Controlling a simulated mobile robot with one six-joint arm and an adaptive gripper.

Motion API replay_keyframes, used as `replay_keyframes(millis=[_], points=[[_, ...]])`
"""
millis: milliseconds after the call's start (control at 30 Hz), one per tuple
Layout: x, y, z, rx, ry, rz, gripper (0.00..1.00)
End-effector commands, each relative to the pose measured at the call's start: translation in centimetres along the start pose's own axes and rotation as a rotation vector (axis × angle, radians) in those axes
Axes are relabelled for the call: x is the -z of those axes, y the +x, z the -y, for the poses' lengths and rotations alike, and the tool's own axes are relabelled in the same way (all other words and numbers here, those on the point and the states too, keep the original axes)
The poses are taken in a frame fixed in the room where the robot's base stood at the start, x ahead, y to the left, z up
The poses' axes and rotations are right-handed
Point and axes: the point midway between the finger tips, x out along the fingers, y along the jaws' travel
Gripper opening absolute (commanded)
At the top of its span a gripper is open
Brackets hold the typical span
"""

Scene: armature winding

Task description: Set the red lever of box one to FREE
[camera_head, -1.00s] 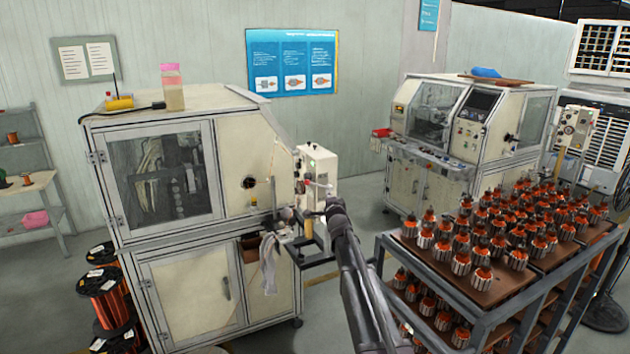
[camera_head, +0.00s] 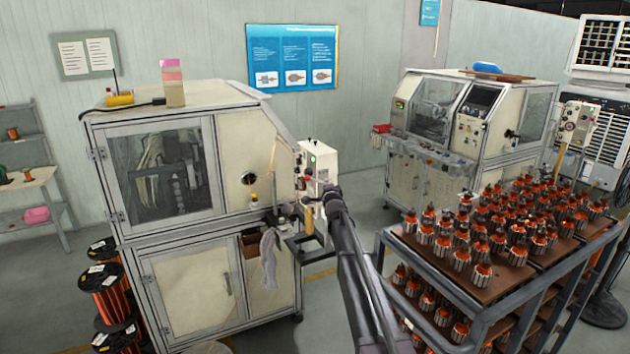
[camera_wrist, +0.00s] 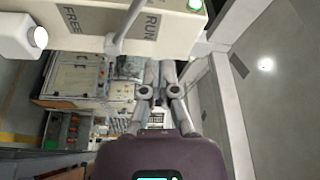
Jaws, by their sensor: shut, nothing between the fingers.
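The cream box (camera_head: 320,158) stands at the right side of the near winding machine in the head view. In the wrist view the box face (camera_wrist: 176,22) fills the top, with the words FREE and RUN printed on it. A grey rod (camera_wrist: 127,28) crosses the face between the two words and reaches past its lower edge. I see no red on it here, and the lever's exact setting is unclear. My gripper (camera_wrist: 160,68) is shut and empty, just below the box face in the picture, with the rod to its left. In the head view my arm hides part of this area.
The near machine cabinet (camera_head: 190,280) stands left of my arm, with a grey cloth (camera_head: 268,258) hanging on it. A trolley (camera_head: 475,312) full of armatures is close on the right. A second machine (camera_head: 465,140) stands behind.

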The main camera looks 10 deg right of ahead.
Motion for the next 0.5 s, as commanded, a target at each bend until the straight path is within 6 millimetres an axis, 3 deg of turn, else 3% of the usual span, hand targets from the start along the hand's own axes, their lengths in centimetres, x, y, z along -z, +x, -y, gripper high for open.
replay_keyframes(millis=[33, 233, 500], points=[[0.0, 1.3, 0.0, 0.000, 0.000, 0.000, 0.00], [0.1, 4.3, 0.0, 0.000, 0.000, 0.000, 0.00], [-1.1, 3.9, -0.1, 0.001, 0.001, 0.000, 0.00]])
